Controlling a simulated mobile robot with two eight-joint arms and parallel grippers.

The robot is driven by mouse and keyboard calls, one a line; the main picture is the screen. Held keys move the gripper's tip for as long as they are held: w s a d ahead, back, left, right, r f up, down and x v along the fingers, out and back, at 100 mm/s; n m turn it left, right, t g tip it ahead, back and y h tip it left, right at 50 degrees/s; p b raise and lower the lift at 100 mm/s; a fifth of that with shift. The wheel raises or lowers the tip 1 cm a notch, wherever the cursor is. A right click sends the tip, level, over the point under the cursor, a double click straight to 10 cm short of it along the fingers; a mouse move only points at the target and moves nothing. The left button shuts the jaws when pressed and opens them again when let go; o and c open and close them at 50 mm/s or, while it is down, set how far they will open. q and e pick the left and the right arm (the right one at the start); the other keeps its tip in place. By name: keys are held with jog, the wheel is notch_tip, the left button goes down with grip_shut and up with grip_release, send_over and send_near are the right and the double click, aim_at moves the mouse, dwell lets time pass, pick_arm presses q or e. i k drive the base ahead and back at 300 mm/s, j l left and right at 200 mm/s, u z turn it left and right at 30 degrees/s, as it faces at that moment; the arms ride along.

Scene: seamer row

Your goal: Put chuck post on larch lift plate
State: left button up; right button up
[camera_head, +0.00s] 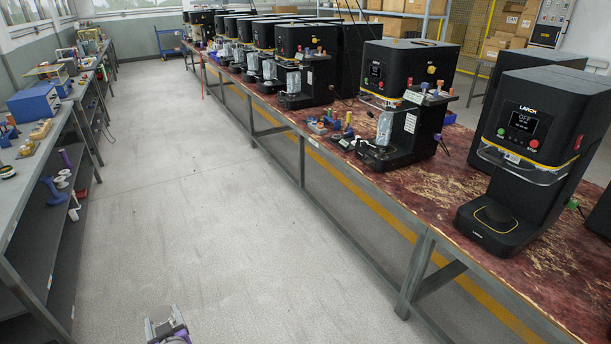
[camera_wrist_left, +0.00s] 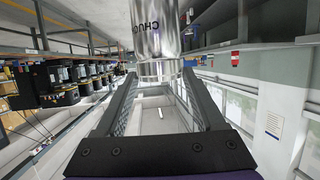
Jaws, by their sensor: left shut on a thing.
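The chuck post (camera_wrist_left: 160,35) is a shiny metal cylinder with dark lettering that starts "CHU", at the top middle of the left wrist view. My left gripper (camera_wrist_left: 160,76) is shut on it, with one finger on each side of its near end. In the head view my left gripper (camera_head: 168,328) shows only in part at the bottom edge, over the floor and well apart from the bench. The larch lift plate (camera_head: 496,218) is the black base with a yellow ring on the front of the machine marked LARCH (camera_head: 535,125). The plate is bare. My right gripper is out of view.
Several similar black machines (camera_head: 405,75) stand in a row along the red-brown worktop (camera_head: 440,190). Small coloured parts (camera_head: 330,125) lie beside the neighbouring machine. A grey shelf bench (camera_head: 50,140) runs along the left. The floor (camera_head: 200,200) between is clear.

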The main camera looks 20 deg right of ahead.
aim_at(499, 212)
jog(key=i+l+z, duration=0.1)
jog(key=z, duration=0.35)
jog(key=i+l+z, duration=0.1)
jog(key=z, duration=0.35)
jog(key=i+l+z, duration=0.15)
jog(key=z, duration=0.3)
jog(key=i+l+z, duration=0.15)
jog(key=i+z, duration=0.2)
jog(key=i, duration=0.2)
jog(key=i+z, duration=0.35)
jog(key=i, duration=0.25)
